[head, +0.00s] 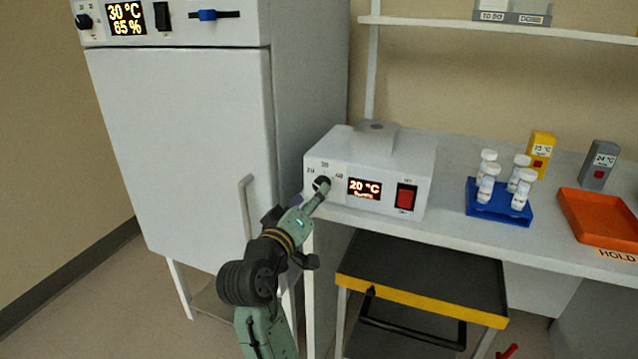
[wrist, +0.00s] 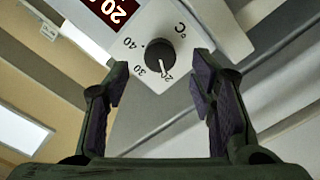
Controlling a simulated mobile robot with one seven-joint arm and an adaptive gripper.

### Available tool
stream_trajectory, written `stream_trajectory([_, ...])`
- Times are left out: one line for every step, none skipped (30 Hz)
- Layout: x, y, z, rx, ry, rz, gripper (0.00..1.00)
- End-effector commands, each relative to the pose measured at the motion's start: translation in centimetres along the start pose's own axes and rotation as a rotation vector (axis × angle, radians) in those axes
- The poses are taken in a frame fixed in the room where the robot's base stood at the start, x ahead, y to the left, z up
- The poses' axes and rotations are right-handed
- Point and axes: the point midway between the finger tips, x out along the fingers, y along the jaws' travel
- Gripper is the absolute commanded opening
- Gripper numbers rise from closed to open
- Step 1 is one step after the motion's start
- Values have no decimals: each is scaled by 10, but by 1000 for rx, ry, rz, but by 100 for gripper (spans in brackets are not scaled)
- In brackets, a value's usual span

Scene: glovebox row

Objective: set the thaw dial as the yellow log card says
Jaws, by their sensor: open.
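The white thaw unit (head: 365,175) stands on the bench's left end. Its lit display reads 20 °C, with a smaller unreadable line below. The black thaw dial (head: 322,184) is left of the display; in the wrist view the dial (wrist: 160,52) has marks 20, 30 and 40, and its white pointer line points to 20. My gripper (head: 314,199) is close in front of the dial. In the wrist view my gripper (wrist: 160,78) is open and empty, with its fingers on either side below the dial. A yellow block (head: 541,150), possibly the log card, bears small, unclear °C text.
A red rocker switch (head: 406,197) sits right of the display. A blue rack (head: 499,209) of several white-capped vials, a grey block (head: 599,165) and an orange tray (head: 605,215) stand further right. A tall white cabinet (head: 180,150) is at left; a black-topped cart (head: 420,270) is below.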

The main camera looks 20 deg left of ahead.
Motion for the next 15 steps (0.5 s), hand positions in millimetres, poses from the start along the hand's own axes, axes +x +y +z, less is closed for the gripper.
stream_trajectory([10,2,-2,-2,-1,1,50])
stream_trajectory([16,2,-2,-2,-1,1,50])
stream_trajectory([23,2,-2,0,-1,2,50])
stream_trajectory([28,2,-2,0,-1,1,50])
stream_trajectory([32,2,-2,0,-1,0,50])
stream_trajectory([37,1,-2,0,1,0,50])
stream_trajectory([40,1,-2,0,1,0,50])
stream_trajectory([43,1,-2,0,1,0,50])
stream_trajectory([46,1,-2,0,1,0,50])
stream_trajectory([48,1,-2,0,2,0,50])
stream_trajectory([49,0,-2,0,2,0,50])
stream_trajectory([51,0,-2,1,3,0,50])
stream_trajectory([52,0,-2,1,3,0,50])
stream_trajectory([52,0,-1,1,3,0,50])
stream_trajectory([52,0,-1,2,3,0,50])
